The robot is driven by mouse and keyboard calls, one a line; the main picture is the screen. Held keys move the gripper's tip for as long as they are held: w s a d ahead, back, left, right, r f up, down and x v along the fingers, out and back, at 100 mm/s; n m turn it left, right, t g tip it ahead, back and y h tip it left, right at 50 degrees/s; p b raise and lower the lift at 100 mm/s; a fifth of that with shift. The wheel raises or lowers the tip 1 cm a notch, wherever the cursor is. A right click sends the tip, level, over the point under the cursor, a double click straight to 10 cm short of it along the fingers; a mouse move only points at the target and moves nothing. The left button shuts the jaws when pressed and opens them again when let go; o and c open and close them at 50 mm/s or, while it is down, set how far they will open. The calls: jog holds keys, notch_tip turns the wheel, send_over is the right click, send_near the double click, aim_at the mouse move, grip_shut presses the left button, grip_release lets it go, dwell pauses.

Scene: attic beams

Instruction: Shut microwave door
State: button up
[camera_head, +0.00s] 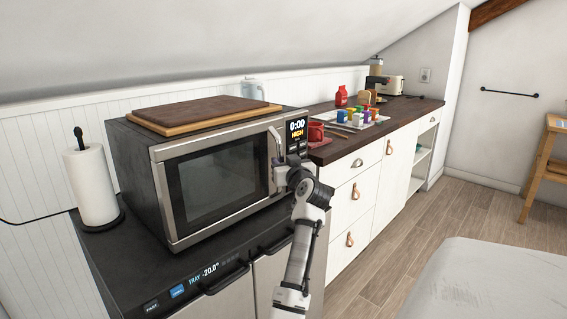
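The microwave (135,165) is a dark box with a silver-framed glass door (215,185). It stands on a dark-topped unit at the left of the head view. The door lies shut or nearly shut against the front; I cannot tell whether a small gap remains. Its curved vertical handle (274,145) is at the door's right edge, beside the lit display (297,129). My gripper (281,177) is at the lower end of the handle, in front of the door's right edge. Its fingers are too small and hidden to read, and contact is unclear.
A wooden board (205,113) lies on top of the microwave. A paper towel roll (91,185) stands to its left. A red mug (315,132) and several colourful items sit on the counter (365,138) to the right. The wooden floor (405,240) in front is open.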

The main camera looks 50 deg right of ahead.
jog(key=shift+a, duration=0.1)
jog(key=b+v, duration=0.2)
jog(key=v, duration=1.1)
jog(key=shift+s+a+b, duration=0.15)
jog(key=shift+s+b, duration=0.15)
